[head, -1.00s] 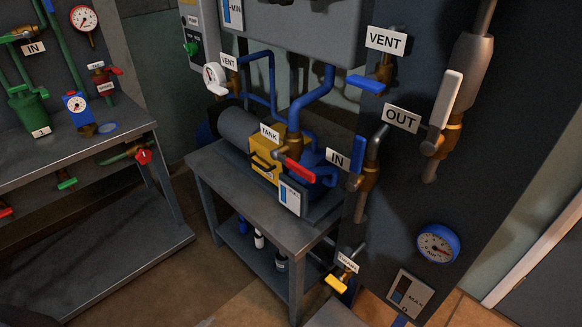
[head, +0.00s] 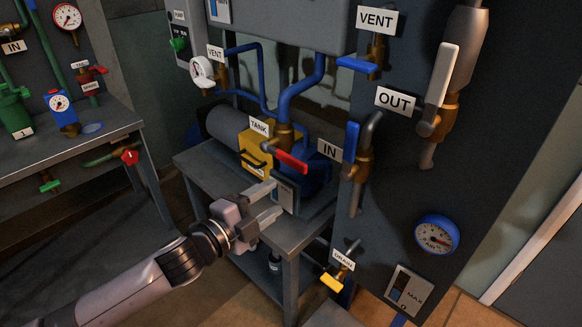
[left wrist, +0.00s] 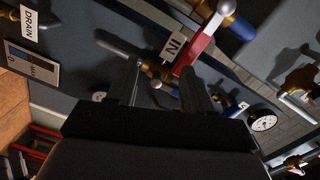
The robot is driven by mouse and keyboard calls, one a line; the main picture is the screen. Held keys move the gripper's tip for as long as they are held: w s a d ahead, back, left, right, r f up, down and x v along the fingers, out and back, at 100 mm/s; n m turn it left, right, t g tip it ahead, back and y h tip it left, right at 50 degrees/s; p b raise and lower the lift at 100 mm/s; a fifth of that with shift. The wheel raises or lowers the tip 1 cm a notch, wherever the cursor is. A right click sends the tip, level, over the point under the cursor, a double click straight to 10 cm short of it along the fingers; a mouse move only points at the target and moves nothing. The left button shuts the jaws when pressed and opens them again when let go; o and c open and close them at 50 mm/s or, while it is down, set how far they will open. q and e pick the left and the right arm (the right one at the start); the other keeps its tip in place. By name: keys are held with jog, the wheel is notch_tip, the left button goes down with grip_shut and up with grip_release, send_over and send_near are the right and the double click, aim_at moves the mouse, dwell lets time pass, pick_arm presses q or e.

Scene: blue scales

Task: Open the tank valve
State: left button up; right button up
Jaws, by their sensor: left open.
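The tank valve is a brass valve (head: 284,136) with a red lever handle (head: 291,161), beside the white TANK label (head: 259,126) on the pump bench. The lever slants down to the right. A red lever also shows in the left wrist view (left wrist: 188,57), beyond the right finger. My left gripper (head: 277,197) is open and empty. It is below and slightly left of the lever, apart from it, its fingers in front of the small gauge plate (head: 287,192). Its two fingers show in the left wrist view (left wrist: 163,75) with nothing between them. My right gripper is not in view.
The bench (head: 199,164) carries the pump and a yellow box (head: 254,150). Right of the lever is a blue IN valve handle (head: 351,142) on a dark panel, with a yellow drain handle (head: 331,283) below. Another bench (head: 60,150) stands at left.

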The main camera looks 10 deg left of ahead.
aim_at(289, 163)
pick_arm(q)
jog(key=shift+w+d+r+m+h, duration=0.15)
jog(key=shift+w+d+r+m, duration=0.45)
jog(key=shift+w, duration=0.85)
jog(key=shift+w+d+r+m+h, duration=0.2)
jog(key=shift+w+d+r+m, duration=0.2)
jog(key=shift+w+r+m, duration=0.7)
jog(key=shift+w+d+r+m+h, duration=0.15)
jog(key=shift+w+d+r+m, duration=0.25)
jog(key=shift+w, duration=1.35)
jog(key=shift+d+f, duration=0.1)
grip_shut()
